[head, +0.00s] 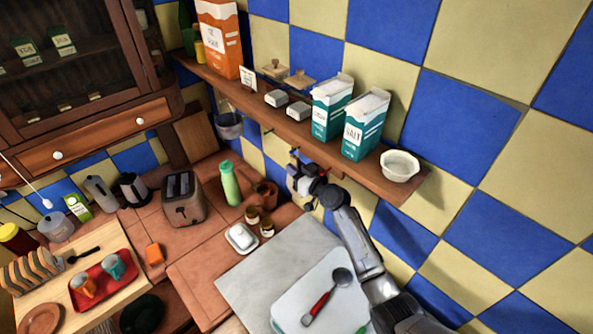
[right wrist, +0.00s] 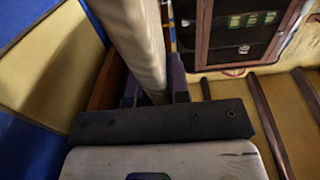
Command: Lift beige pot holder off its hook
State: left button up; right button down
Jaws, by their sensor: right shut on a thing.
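My right gripper (head: 299,160) is under the wooden wall shelf, close to the tiled wall, at the end of my right arm. In the right wrist view, its fingers (right wrist: 155,92) are shut on the beige pot holder (right wrist: 135,40), a pale strip that rises between them and runs out of the top of the picture. In the head view I cannot make out the pot holder, which seems hidden by the gripper. The hook is not clearly visible, so I cannot tell whether the pot holder still hangs on it. My left gripper is not in view.
The wooden shelf (head: 265,112) above the gripper holds two teal cartons (head: 363,125), a white bowl (head: 399,166) and an orange box (head: 222,42). A grey pot (head: 229,127) hangs left of the gripper. Below stand a green bottle (head: 229,184), small jars and a toaster (head: 183,200).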

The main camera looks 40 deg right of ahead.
jog(key=s+a+b, duration=0.1)
jog(key=a, duration=1.6)
jog(key=shift+s+a, duration=0.2)
jog(key=shift+a, duration=0.05)
